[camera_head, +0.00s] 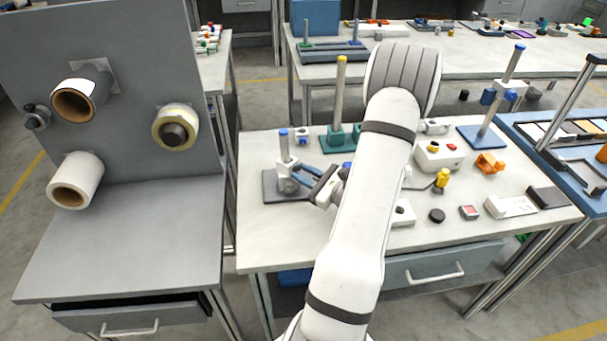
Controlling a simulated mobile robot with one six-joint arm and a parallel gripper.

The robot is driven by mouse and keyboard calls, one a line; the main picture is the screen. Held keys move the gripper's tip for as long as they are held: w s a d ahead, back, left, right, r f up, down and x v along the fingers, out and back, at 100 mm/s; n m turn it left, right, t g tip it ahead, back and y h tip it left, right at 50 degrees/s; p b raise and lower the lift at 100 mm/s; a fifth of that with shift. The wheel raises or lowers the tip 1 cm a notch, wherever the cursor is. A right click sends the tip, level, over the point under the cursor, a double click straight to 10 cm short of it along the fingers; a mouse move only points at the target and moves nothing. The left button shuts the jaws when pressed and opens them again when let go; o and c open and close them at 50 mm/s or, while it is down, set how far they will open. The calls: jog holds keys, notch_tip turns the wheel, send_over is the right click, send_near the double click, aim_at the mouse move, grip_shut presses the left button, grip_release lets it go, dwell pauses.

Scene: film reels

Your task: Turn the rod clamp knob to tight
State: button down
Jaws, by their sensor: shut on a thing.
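A short stand on a dark base plate (269,186) is at the left of the middle bench. Its light upright rod (284,146) has a blue top. A rod clamp (286,168) with a grey and blue body sits low on this rod. My gripper (302,181) reaches in from the right and is shut at the clamp's right side, on its knob. The fingers largely hide the knob, so I cannot read its turn position. My arm covers the middle of the bench.
A tall yellow-topped rod (341,85) on a green base stands behind the clamp. A blue-based stand (487,138) with a tilted rod is at right. A white button box (437,157) and small parts crowd the bench right of my arm. A grey panel with rolls (130,130) stands left.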

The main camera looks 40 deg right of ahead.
jog(key=shift+d+m, duration=0.1)
jog(key=shift+m, duration=0.2)
jog(key=m+p, duration=0.3)
jog(key=m, duration=0.1)
jog(key=shift+r, duration=0.15)
jog(key=shift+m+p, duration=1)
jog(key=shift+m, duration=1.1)
jog(key=c, duration=1.2)
grip_release()
